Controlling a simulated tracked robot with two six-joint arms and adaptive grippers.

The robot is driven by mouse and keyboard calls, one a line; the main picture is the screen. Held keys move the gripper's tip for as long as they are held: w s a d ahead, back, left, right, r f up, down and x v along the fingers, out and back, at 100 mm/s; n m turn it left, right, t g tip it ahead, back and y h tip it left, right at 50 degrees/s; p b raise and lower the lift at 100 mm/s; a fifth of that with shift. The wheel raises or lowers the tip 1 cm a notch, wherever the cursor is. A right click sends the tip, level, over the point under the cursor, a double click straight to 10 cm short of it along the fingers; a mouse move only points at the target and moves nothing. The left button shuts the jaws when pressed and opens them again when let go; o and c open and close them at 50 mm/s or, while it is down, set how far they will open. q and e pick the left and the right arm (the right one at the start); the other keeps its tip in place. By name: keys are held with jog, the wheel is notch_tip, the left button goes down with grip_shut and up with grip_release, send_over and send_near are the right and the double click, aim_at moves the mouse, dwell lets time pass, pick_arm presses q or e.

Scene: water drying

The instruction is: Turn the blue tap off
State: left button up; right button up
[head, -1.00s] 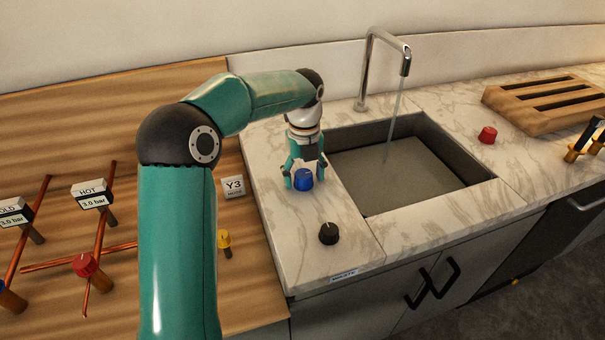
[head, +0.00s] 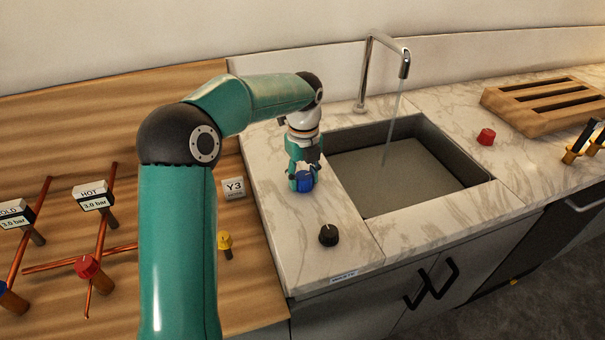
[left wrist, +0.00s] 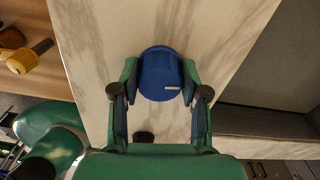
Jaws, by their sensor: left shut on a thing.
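The blue tap (head: 305,184) is a round knob on the marble counter, left of the sink. It also shows in the left wrist view (left wrist: 160,74), with a small pale mark on its top. My left gripper (head: 303,178) is over the knob with its fingers closed on the knob's two sides; the fingers also show in the left wrist view (left wrist: 159,84). Water runs in a thin stream from the chrome faucet (head: 382,45) into the sink (head: 410,165). My right gripper is not in view.
A black knob (head: 328,235) stands on the counter in front of the blue one, and a red knob (head: 486,137) sits right of the sink. A wooden rack (head: 545,105) lies at the right. Copper pipes with hot and cold gauges (head: 94,197) are on the wooden panel at left.

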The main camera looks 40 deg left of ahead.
aim_at(305, 175)
pick_arm(q)
jog(key=n+p, duration=0.1)
jog(key=n, duration=0.2)
jog(key=shift+w+d+r, duration=0.1)
jog(key=n+p, duration=0.1)
jog(key=n, duration=0.8)
jog(key=shift+n+p, duration=0.3)
jog(key=shift+n, duration=1.8)
jog(key=shift+w, duration=0.1)
jog(key=o, duration=1.1)
jog(key=shift+o, duration=0.2)
notch_tip(305, 175, up, 12)
